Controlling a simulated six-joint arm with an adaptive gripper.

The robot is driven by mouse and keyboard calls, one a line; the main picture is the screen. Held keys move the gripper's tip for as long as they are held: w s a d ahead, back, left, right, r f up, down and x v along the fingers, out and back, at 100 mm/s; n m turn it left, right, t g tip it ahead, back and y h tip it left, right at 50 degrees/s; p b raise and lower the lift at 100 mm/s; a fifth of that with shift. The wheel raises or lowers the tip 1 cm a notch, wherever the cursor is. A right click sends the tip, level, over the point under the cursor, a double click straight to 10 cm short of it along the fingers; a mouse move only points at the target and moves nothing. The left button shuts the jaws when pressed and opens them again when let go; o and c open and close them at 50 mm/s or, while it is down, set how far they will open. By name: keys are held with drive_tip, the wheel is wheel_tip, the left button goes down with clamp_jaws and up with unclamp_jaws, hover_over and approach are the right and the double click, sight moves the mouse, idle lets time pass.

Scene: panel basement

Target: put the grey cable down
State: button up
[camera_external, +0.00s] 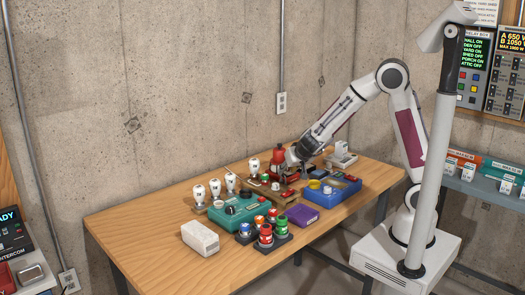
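My arm reaches over the wooden table (150,222) from the right. My gripper (292,163) is low over the far middle of the table, among several small devices. It is small in this view and partly lost against the red and dark items there, so I cannot tell whether its fingers are open or shut. I cannot make out the grey cable, in the gripper or on the table.
A teal case (238,213), a blue tray (330,190), a purple box (302,215) and a white box (200,238) crowd the table. White bulbs (199,194) stand at the back left. Red and green buttons (265,235) are at the front. The left end of the table is bare.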

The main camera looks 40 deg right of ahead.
sight(284, 174)
drive_tip(key=shift+x, duration=1)
drive_tip(key=shift+f, duration=0.1)
drive_tip(key=shift+w+d+f, duration=0.75)
drive_tip(key=shift+w+f, duration=0.05)
drive_tip(key=shift+w, duration=0.2)
drive_tip(key=shift+x, duration=1.1)
clamp_jaws()
